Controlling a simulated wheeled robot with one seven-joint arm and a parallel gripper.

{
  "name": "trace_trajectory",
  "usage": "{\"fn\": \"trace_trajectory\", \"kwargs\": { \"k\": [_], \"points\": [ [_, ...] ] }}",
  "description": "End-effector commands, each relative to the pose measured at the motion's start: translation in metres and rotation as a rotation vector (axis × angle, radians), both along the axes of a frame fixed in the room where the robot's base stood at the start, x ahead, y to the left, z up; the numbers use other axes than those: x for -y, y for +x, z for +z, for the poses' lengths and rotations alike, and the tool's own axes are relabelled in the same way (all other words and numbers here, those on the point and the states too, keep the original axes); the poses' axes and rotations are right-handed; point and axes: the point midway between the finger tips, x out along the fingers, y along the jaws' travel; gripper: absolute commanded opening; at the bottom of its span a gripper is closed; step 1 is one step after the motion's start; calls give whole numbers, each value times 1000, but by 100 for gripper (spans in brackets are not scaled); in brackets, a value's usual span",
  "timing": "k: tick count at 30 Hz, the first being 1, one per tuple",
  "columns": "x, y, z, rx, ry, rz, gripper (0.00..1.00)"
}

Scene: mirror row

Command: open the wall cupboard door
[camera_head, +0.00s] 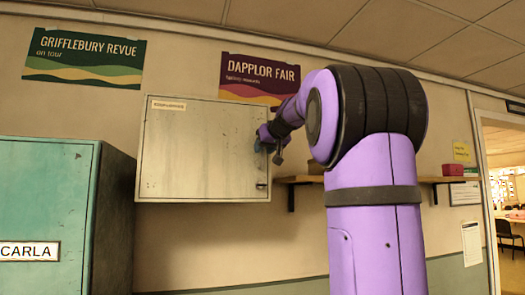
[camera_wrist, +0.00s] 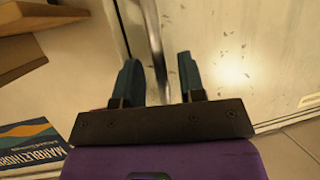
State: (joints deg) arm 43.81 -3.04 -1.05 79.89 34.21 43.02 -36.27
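The wall cupboard (camera_head: 200,150) is a pale grey metal box with a scuffed door that looks shut. My gripper (camera_head: 264,143) is at the door's right edge. In the wrist view my gripper (camera_wrist: 158,60) has two teal fingers set apart, with a metal handle bar (camera_wrist: 154,35) running between them. I see gaps beside the bar, so no grip on it shows. The door face (camera_wrist: 235,50) fills the right. In the head view the gripper hides the handle.
A wooden shelf (camera_head: 299,180) is on the wall right of the cupboard, with a red box (camera_head: 453,170) on it. A teal locker (camera_head: 45,210) marked CARLA stands at lower left. Posters hang above. A doorway opens at far right.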

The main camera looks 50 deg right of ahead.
Motion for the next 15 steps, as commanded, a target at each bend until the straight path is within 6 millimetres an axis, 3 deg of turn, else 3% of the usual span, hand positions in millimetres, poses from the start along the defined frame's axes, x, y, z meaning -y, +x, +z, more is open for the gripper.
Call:
{"fn": "trace_trajectory", "kwargs": {
  "k": [5,14,15],
  "points": [
    [4,11,-5,0,0,1,37],
    [4,12,-5,0,0,1,37],
    [4,12,-5,0,0,1,30]
  ]
}}
